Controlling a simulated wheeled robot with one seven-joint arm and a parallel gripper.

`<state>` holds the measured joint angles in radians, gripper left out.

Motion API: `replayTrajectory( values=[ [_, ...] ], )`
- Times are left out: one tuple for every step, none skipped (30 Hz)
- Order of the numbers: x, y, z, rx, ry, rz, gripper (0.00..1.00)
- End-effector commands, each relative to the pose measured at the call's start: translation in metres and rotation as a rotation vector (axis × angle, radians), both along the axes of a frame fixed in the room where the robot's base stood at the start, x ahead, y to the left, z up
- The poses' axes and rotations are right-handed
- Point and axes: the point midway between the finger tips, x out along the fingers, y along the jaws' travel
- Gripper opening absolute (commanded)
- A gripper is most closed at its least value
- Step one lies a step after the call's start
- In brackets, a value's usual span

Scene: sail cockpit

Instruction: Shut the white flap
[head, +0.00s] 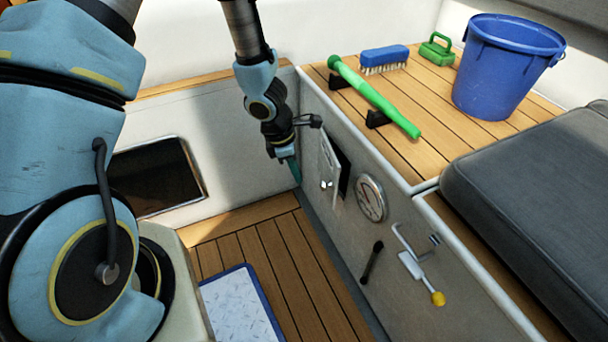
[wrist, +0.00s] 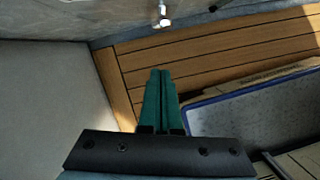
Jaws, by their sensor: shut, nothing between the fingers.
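The white flap (head: 329,165) is on the grey side wall of the cockpit seat, below the wooden bench top. It stands open, swung out from the wall, and the dark opening (head: 344,175) shows beside its right edge. A small metal knob (head: 325,185) sits on its face. A metal knob also shows at the top of the wrist view (wrist: 164,14). My gripper (head: 297,178) hangs just left of the flap in the head view, pointing down. Its teal fingers are together and empty in the wrist view (wrist: 161,75). I cannot tell whether it touches the flap.
A round gauge (head: 370,197), a black handle (head: 371,262) and a lever with a yellow knob (head: 425,280) are on the same wall. A blue-edged mat (head: 240,305) lies below.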

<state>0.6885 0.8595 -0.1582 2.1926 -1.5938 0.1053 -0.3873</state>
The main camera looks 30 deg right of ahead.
Motion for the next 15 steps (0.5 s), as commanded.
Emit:
replayTrajectory(
  values=[
    [0.001, 0.003, 0.019, 0.000, -0.001, 0.001, 0.00],
    [0.002, 0.004, 0.024, 0.000, -0.001, 0.001, 0.00],
    [0.002, 0.006, 0.030, 0.001, -0.001, 0.001, 0.00],
    [0.002, 0.007, 0.035, 0.000, -0.001, 0.000, 0.00],
    [0.003, 0.008, 0.039, 0.001, -0.001, 0.000, 0.00],
    [0.003, 0.009, 0.044, 0.001, -0.001, 0.001, 0.00],
    [0.003, 0.010, 0.047, 0.001, -0.001, 0.000, 0.00],
    [0.003, 0.011, 0.050, 0.001, -0.001, -0.001, 0.00],
    [0.004, 0.012, 0.053, 0.001, 0.000, 0.000, 0.00],
    [0.004, 0.012, 0.055, 0.001, 0.000, 0.000, 0.00],
    [0.004, 0.013, 0.056, 0.001, 0.000, 0.000, 0.00],
    [0.004, 0.014, 0.058, 0.001, -0.001, -0.001, 0.00],
    [0.004, 0.014, 0.059, 0.002, -0.001, -0.005, 0.00],
    [0.004, 0.015, 0.059, 0.002, -0.003, -0.013, 0.00],
    [0.004, 0.016, 0.059, 0.003, -0.008, -0.034, 0.00]
  ],
)
